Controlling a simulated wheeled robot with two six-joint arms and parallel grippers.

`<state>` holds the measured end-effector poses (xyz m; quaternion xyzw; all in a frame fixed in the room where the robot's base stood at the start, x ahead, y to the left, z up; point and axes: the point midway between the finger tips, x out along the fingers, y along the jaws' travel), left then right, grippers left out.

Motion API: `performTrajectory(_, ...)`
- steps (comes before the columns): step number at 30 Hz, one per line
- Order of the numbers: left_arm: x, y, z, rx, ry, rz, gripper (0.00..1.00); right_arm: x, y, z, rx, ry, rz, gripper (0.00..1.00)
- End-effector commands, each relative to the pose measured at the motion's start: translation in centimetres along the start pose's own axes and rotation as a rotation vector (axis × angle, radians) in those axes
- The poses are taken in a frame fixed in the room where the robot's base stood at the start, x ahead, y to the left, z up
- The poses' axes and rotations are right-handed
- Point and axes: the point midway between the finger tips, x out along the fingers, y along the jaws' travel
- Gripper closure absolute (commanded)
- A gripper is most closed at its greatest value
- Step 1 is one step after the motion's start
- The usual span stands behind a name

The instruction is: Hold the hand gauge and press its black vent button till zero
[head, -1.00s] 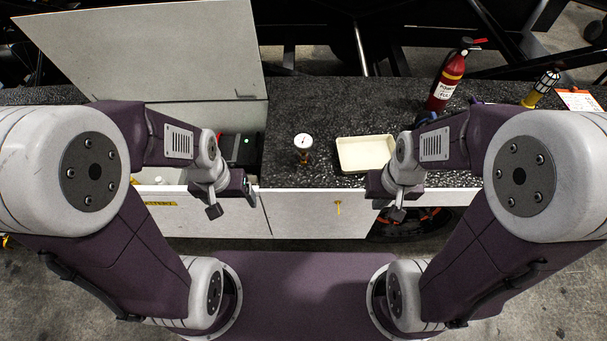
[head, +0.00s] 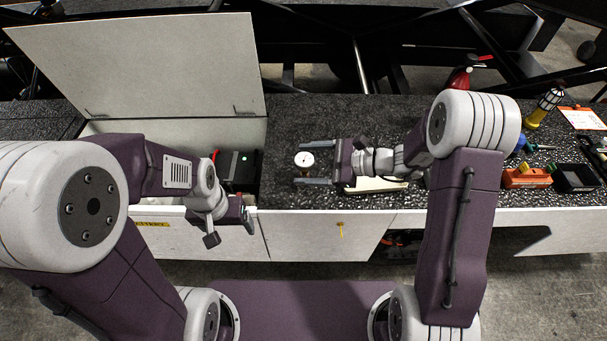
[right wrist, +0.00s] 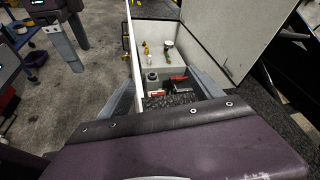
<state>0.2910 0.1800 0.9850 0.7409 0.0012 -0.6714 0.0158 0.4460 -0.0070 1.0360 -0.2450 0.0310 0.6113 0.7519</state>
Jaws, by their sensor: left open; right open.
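The hand gauge (head: 304,160), with a round white dial, stands on the dark speckled counter. My right gripper (head: 303,170) is open and reaches in from the right, its two fingers on either side of the gauge. I cannot tell whether they touch it. The black vent button is too small to make out. In the right wrist view the spread fingers (right wrist: 165,92) show, but I cannot clearly pick out the gauge between them. My left gripper (head: 245,215) is open and empty at the counter's front edge, left of the gauge.
Left of the gauge is an open compartment with a raised white lid (head: 150,65) and a black box (head: 240,172) with a green light. A cream tray (head: 375,186) lies partly under my right arm. An orange item (head: 527,177) and black bin (head: 577,178) stand right.

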Motion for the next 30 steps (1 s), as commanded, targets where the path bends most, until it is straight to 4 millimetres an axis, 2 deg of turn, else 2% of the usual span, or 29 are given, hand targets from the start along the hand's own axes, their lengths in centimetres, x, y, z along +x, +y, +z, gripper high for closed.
performTrajectory(1, 1.3, 0.0, 0.1, 0.0, 0.0, 0.0, 0.19, 0.4, -1.3, -3.3, 0.085, -0.02, -0.083, 0.25)
performTrajectory(3, 2.0, 0.0, 0.2, 0.0, 0.0, 0.0, 0.19, 0.4, -3.1, -7.1, 0.188, -0.036, -0.194, 0.25)
performTrajectory(5, 2.6, -0.1, 0.3, 0.0, 0.0, 0.0, 0.19, 0.2, -3.7, -10.3, 0.261, -0.035, -0.261, 0.25)
performTrajectory(6, 2.9, -0.1, 0.3, 0.0, 0.0, 0.0, 0.19, 0.2, -3.5, -12.3, 0.303, -0.027, -0.288, 0.25)
performTrajectory(9, 3.5, -0.1, 0.4, 0.0, 0.0, 0.0, 0.19, 0.2, -2.1, -16.2, 0.382, -0.01, -0.309, 0.25)
performTrajectory(12, 3.9, -0.1, 0.4, 0.0, 0.0, 0.0, 0.19, 0.3, -0.6, -18.4, 0.437, 0.0, -0.31, 0.25)
performTrajectory(16, 4.2, -0.1, 0.4, 0.0, 0.0, 0.0, 0.19, 0.2, 0.2, -19.7, 0.468, 0.006, -0.316, 0.25)
performTrajectory(22, 4.4, -0.1, 0.5, 0.0, 0.0, 0.0, 0.19, 0.4, 0.1, -19.8, 0.467, 0.008, -0.318, 0.25)
performTrajectory(26, 5.1, -0.1, 0.5, 0.0, 0.0, 0.0, 0.19, 2.0, -0.3, -20.1, 0.464, 0.008, -0.315, 0.25)
performTrajectory(30, 6.1, -0.1, 0.6, 0.0, 0.0, 0.0, 0.19, 4.5, -1.1, -20.3, 0.463, 0.007, -0.314, 0.25)
